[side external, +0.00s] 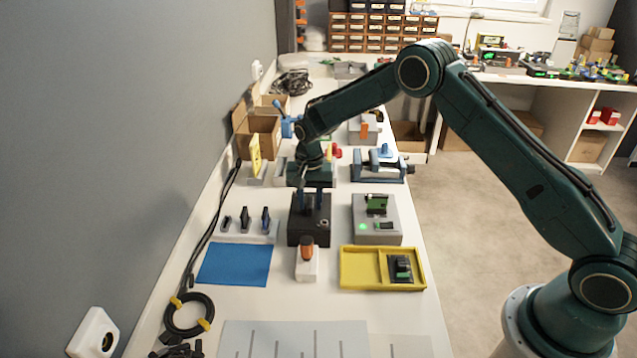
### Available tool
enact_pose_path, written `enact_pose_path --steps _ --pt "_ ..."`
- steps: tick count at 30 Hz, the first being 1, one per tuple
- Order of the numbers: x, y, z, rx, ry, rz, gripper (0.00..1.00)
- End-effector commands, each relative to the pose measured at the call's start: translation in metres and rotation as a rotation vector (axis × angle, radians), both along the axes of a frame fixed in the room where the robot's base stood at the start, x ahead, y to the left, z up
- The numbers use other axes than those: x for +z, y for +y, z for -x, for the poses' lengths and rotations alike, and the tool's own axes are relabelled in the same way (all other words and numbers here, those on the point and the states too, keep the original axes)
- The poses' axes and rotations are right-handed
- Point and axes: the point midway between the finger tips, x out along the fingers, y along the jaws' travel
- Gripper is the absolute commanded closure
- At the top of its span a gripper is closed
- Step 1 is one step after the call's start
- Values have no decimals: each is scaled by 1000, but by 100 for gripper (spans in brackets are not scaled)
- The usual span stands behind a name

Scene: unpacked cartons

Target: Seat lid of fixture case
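My gripper (315,206) points straight down over a black box (309,238) in the middle of the bench. Its two fingers show apart, with their tips at or just above the box's dark top. Dark on dark, I cannot tell whether they touch the box or hold anything. A grey case (376,232) with a lit green lamp stands just right of the black box. A dark piece with green (376,204) stands up on it. I cannot tell which of these parts is the lid.
In front are a white block with an orange-topped piece (306,264), a yellow tray (346,268) and a blue mat (235,264). Small dark tools (245,220) stand left. A blue vise (380,166) and cardboard boxes (258,135) are behind. A coiled cable (188,316) lies front left.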

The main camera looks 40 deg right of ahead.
Motion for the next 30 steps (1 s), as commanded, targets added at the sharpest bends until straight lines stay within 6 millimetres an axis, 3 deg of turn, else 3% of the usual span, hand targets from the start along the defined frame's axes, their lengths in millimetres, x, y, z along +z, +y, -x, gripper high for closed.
enact_pose_path --steps 17,23,30 --pt "10 0 -1 0 -3 0 63" --pt "33 0 -1 0 -4 0 63" --pt "74 0 -1 0 -4 0 63"
